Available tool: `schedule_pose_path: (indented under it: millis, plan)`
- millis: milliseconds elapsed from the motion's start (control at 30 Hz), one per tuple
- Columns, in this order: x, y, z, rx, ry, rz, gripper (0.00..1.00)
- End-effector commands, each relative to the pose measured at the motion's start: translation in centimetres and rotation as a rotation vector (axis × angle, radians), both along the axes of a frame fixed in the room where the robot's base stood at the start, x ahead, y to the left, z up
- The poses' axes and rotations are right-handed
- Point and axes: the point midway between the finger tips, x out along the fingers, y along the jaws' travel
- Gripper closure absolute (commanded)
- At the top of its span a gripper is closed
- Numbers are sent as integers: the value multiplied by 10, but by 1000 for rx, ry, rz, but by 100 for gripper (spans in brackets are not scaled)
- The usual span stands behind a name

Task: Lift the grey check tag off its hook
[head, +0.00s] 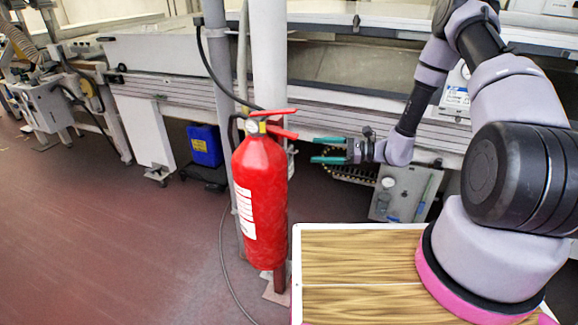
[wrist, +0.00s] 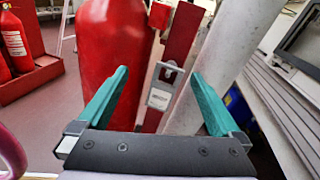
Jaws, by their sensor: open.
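The grey check tag (wrist: 161,97) hangs upright in front of a narrow red post (wrist: 182,38) in the wrist view. It has an opening near its top and a pale label below. The hook is too small to make out clearly. My gripper (wrist: 160,71) is open, its teal fingers on either side of the tag in the picture, with no contact visible. In the head view my gripper (head: 313,150) points left towards the fire extinguisher (head: 260,195). There the tag is small and hard to tell apart.
The red extinguisher (wrist: 110,50) stands close left of the tag, and a pale round pipe (wrist: 215,75) stands close right. A long grey machine frame (head: 330,115) runs behind. A blue container (head: 205,145) stands on the floor at left; the floor in front is clear.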

Motion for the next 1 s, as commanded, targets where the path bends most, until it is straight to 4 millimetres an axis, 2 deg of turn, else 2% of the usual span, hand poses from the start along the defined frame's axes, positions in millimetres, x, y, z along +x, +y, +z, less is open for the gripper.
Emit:
schedule_pose_path:
  millis: [33,100,200,300,400,600,867,1000]
  plan:
    - [0,1,-22,32,42,-47,0]
    - [1,1,-44,63,81,-104,0]
    - [1,1,-67,91,120,-167,0]
    - [1,1,-81,107,141,-202,0]
    - [4,9,-85,112,147,-214,0]
    - [14,39,-85,112,147,-213,0]
    - [22,60,-85,111,148,-213,0]
    - [30,80,-86,110,147,-210,0]
